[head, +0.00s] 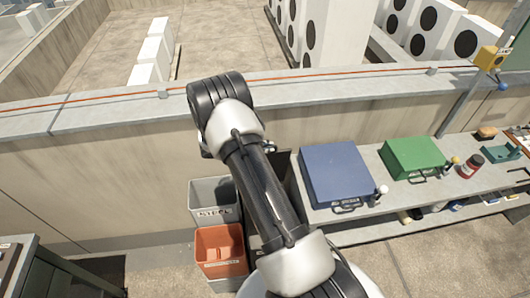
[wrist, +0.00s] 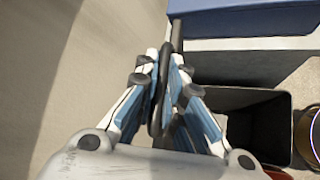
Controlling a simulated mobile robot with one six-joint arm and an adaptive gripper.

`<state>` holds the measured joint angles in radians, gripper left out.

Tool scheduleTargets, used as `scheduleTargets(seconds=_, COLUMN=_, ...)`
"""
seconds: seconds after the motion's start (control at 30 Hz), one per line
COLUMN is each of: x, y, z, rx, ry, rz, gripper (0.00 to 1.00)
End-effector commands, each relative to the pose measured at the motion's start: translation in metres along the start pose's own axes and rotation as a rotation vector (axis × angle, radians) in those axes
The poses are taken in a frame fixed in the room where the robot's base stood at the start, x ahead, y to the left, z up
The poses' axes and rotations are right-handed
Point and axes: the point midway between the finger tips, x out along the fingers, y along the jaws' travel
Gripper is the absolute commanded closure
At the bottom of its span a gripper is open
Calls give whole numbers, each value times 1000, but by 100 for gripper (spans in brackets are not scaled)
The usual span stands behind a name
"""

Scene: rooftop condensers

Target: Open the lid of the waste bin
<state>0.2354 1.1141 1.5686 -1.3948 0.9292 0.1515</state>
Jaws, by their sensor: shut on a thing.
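The waste bin (wrist: 262,97) is dark and shows in the wrist view at lower right, its top open and its inside in shadow. My gripper (wrist: 164,62) is shut on a thin dark upright piece, which looks like the bin's lid (wrist: 160,95) seen edge-on, to the left of the opening. Which part of the lid the fingers grip is hard to tell. In the head view my arm hides my gripper and most of the bin; a dark panel (head: 281,164) shows beside the arm.
A grey bin (head: 208,190) and an orange bin (head: 221,265) stand left of my arm. A bench (head: 389,194) with a blue case (head: 336,172) and a green case (head: 412,157) is at right. A parapet wall (head: 105,180) runs behind.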

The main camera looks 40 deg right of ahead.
Motion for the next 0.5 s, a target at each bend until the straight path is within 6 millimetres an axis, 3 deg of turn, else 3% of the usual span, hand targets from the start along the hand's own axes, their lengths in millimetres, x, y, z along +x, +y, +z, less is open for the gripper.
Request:
scheduleTargets(seconds=0.37, x=0, y=1, z=0, rx=1, ry=0, rz=1, gripper=100)
scheduleTargets(seconds=0.4, x=0, y=1, z=0, rx=1, ry=0, rz=1, gripper=89)
scheduleTargets(seconds=0.5, x=0, y=1, z=0, rx=1, ry=0, rz=0, gripper=82)
